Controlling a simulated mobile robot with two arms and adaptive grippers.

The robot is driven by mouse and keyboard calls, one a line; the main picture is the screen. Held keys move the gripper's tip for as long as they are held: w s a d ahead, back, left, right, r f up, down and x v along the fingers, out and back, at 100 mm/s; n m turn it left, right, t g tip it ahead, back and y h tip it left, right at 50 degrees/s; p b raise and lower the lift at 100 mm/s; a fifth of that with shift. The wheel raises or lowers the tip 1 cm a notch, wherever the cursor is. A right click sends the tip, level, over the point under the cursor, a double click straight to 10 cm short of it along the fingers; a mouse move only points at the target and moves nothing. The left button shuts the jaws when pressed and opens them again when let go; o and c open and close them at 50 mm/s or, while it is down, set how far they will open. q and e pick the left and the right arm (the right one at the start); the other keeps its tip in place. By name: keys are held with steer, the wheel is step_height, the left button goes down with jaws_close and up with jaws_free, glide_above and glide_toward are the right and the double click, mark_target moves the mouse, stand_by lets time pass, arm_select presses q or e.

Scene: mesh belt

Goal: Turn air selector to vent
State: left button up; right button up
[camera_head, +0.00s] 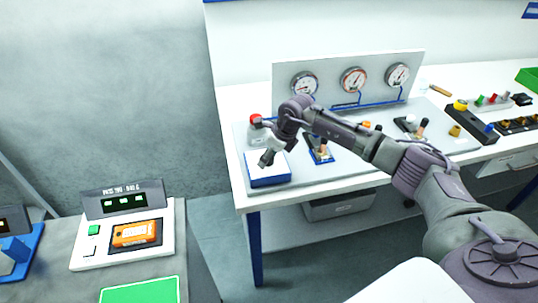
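My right arm comes in from the right, and its gripper (267,157) points down over a white panel with a blue edge (268,181) at the left end of the workbench. The gripper hides part of this panel. Whether the fingers touch anything, or are open or shut, is too small to tell. I cannot make out the air selector or its marking for certain; it may be on this panel behind the gripper. My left gripper is not in view.
A red-topped fixture (255,121) stands just behind the gripper. Lever units (321,155) and (411,128) sit on the bench to the right, below a gauge board (331,78). A grey table with an orange meter (137,234) is at lower left.

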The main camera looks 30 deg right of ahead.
steer(key=c, duration=0.9)
steer(key=shift+o, duration=0.2)
steer(key=m+h+b, duration=0.1)
steer(key=m, duration=0.2)
steer(key=shift+a+m+t, duration=0.1)
steer(key=shift+m+t, duration=0.3)
steer(key=shift+f+m+h+b, duration=0.1)
steer(key=shift+m+h+b, duration=0.5)
steer(key=shift+m+b, duration=0.5)
steer(key=shift+a+m+h+b, duration=0.1)
steer(key=shift+m+h+b, duration=0.5)
steer(key=shift+m, duration=1)
steer(key=o, duration=1.1)
